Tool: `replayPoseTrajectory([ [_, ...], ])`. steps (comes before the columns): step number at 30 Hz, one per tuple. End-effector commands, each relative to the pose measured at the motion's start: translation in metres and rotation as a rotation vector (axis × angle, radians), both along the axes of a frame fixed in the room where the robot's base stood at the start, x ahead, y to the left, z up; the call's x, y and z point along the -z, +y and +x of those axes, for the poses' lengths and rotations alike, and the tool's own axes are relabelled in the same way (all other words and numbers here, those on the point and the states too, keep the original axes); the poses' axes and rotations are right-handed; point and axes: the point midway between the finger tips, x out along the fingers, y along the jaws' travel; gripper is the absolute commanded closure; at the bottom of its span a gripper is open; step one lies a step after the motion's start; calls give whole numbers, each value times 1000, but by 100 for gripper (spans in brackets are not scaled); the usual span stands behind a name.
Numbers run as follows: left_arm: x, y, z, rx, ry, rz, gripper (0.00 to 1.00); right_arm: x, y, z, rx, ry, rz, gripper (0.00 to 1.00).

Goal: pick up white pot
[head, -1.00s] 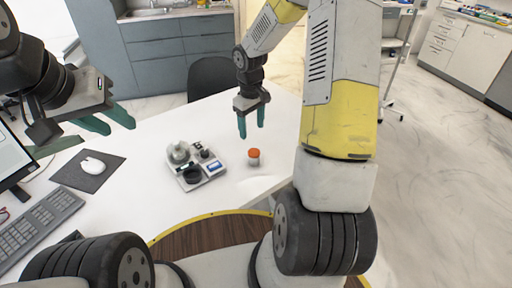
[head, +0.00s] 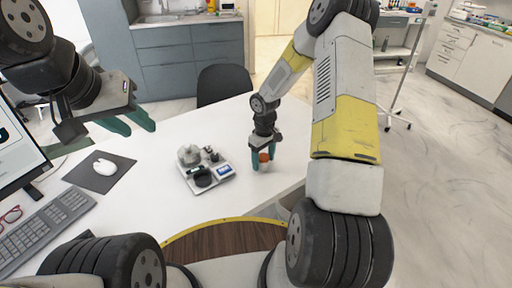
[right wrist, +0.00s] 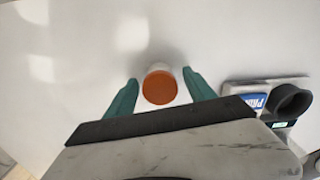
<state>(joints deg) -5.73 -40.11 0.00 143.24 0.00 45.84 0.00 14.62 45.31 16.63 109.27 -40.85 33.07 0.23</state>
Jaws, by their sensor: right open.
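The white pot (head: 264,167) is a small white jar with an orange lid, upright on the white desk. My right gripper (head: 263,167) points down at it, with teal fingers on either side. In the right wrist view the orange lid (right wrist: 160,87) lies between the two open fingertips (right wrist: 160,82), with a gap visible on each side. The lid hides most of the white body there. My left gripper (head: 138,122) hangs over the desk's left part, away from the pot; its finger gap is unclear.
A mouse (head: 104,167) on a dark mat, a keyboard (head: 45,228) and a monitor (head: 18,150) are at the left. A dark chair (head: 224,84) stands behind the desk.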

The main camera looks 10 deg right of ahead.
Motion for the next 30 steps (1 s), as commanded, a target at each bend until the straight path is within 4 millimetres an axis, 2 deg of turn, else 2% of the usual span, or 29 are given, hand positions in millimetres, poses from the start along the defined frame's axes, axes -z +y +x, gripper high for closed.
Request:
replayPoseTrajectory([
  [5,0,0,0,0,0,0,64,0,0,0,0,-1,0,39],
  [14,0,0,0,0,0,0,64,-1,0,0,0,-1,0,98],
  [23,0,0,0,0,0,0,64,-2,0,1,0,-1,0,98],
  [30,0,0,0,0,0,0,64,-22,0,1,0,-4,0,98],
])
